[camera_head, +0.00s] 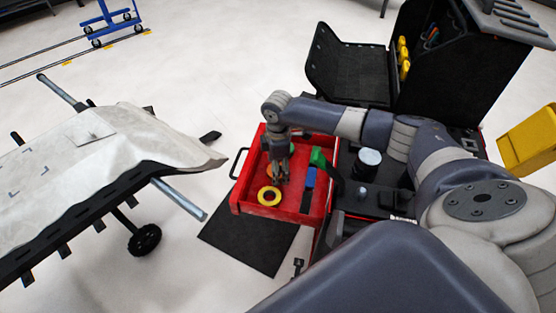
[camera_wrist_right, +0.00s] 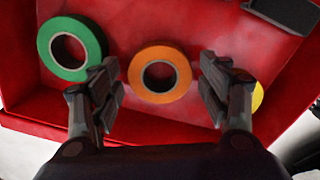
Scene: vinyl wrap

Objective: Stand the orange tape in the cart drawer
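The orange tape (camera_head: 269,171) is in the red cart drawer (camera_head: 238,203), partly hidden behind my right gripper (camera_head: 281,180) in the head view. In the right wrist view the orange tape (camera_wrist_right: 137,74) appears as a full ring lying flat on the drawer floor. The right gripper (camera_wrist_right: 160,85) is open, with a finger on either side of the ring and visible gaps between; its height above the tape is hard to tell. My left gripper is not in view.
A yellow tape (camera_head: 269,196) lies in the drawer near the orange one. A green tape (camera_wrist_right: 72,48) lies on the other side. Green (camera_head: 318,157) and blue (camera_head: 310,178) items are at the drawer's right. A covered panel (camera_head: 90,150) stands left.

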